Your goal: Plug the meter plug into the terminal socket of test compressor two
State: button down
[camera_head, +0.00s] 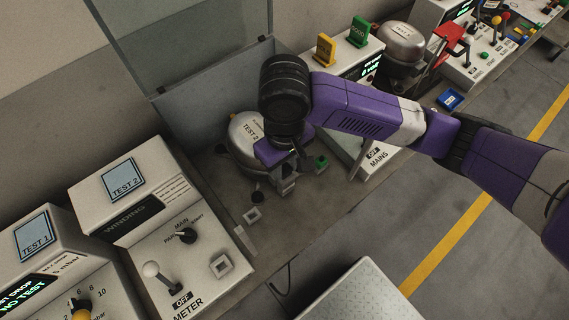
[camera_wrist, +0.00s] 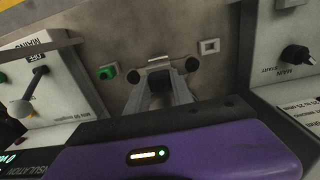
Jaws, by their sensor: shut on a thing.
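Test compressor two (camera_head: 241,150), a silver dome marked TEST 2, stands on the bench in the head view. My gripper (camera_head: 287,182) is low at its near right side, pointing down. The wrist view shows the grey fingers (camera_wrist: 157,98) close together, between two black round feet (camera_wrist: 192,65). They are shut on a small dark piece (camera_wrist: 158,80), apparently the meter plug, which the fingers mostly hide. The terminal socket cannot be made out, and I cannot tell whether the plug touches it.
The winding meter box (camera_head: 150,222) with its lever stands at the left. The MAINS box (camera_head: 362,150) stands at the right. Grey panels rise behind the compressor.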

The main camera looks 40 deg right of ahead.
aim_at(284, 166)
jog(key=c, duration=1)
grip_release()
jog(key=shift+f, duration=0.1)
jog(key=shift+c, duration=0.2)
notch_tip(284, 166, up, 8)
jog(key=shift+f+p, duration=0.1)
jog(key=shift+p, duration=0.4)
